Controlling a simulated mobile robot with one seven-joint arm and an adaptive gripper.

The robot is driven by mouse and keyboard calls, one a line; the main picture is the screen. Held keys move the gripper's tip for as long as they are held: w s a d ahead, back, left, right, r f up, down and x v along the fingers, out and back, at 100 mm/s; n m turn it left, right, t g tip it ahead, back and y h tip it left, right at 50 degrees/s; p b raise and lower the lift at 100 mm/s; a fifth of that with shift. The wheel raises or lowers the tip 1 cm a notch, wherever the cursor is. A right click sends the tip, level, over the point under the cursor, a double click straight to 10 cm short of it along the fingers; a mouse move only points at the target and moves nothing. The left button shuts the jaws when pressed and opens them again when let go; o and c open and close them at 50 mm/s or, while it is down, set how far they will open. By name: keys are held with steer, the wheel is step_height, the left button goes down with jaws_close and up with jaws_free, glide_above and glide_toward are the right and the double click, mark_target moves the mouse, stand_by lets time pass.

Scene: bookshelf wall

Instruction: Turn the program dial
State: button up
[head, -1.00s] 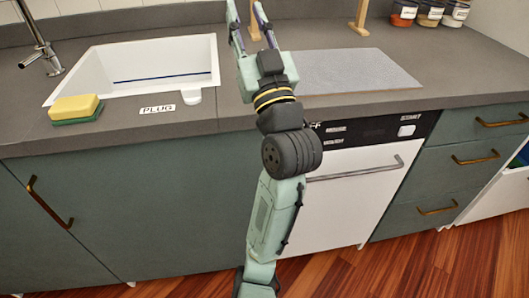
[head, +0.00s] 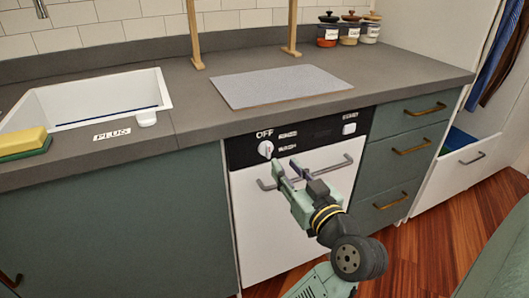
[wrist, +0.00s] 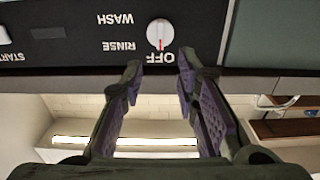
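The program dial (head: 265,149) is a round white knob on the dishwasher's black control panel (head: 321,130). It also shows in the wrist view (wrist: 160,33), upside down, with a red mark toward the OFF label. RINSE and WASH labels are beside it. My gripper (head: 285,166) is open and empty in front of the panel, low and right of the dial in the head view. In the wrist view the two fingertips (wrist: 158,72) are apart, with the dial beyond the gap between them. The fingers appear clear of the dial.
The white START button (head: 349,128) is at the panel's right end. The dishwasher's bar handle (head: 305,172) crosses the door close behind my gripper. The grey countertop (head: 196,98) overhangs above, with a sink (head: 80,103) at left. Drawers (head: 410,140) stand at right.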

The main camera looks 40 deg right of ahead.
mark_target(270, 148)
steer(key=p+x, duration=0.1)
steer(key=x, duration=0.7)
steer(key=shift+w, duration=0.15)
jaws_close()
